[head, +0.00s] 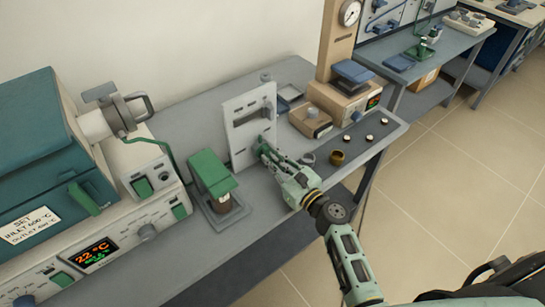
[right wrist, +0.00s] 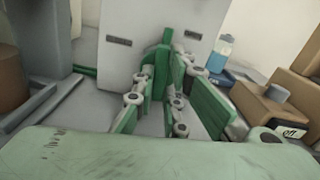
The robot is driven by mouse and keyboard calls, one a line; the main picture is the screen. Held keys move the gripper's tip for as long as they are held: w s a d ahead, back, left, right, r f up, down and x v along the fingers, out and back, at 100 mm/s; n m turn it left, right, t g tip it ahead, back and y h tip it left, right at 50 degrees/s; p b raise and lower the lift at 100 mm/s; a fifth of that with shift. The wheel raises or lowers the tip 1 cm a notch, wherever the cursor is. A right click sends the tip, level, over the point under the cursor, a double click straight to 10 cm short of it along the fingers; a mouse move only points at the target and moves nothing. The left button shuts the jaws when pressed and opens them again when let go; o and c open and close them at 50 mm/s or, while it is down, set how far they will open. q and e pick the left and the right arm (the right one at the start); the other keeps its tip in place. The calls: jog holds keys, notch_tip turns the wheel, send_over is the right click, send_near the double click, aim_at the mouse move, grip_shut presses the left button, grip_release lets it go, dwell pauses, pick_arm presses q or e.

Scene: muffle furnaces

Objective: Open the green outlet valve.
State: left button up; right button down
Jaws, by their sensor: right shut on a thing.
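The green outlet valve (right wrist: 166,50) is a small green handle at the lower part of an upright light grey panel (head: 240,108). In the head view the valve is mostly hidden behind my gripper. My right gripper (head: 264,148) reaches up to the panel's front from the lower right. In the right wrist view my gripper (right wrist: 170,82) has its green-padded fingers on both sides of the handle, shut on it. The panel (right wrist: 118,62) stands just behind the handle. My left gripper is not in view.
A green-topped device (head: 212,172) stands left of the panel. A furnace (head: 45,150) with a lit display is at the far left. A brown-based gauge stand (head: 340,100) and a small brass cup (head: 338,157) are on the right.

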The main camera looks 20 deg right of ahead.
jog(key=shift+m, duration=0.6)
jog(key=c, duration=1.8)
grip_release()
jog(key=v, duration=1.2)
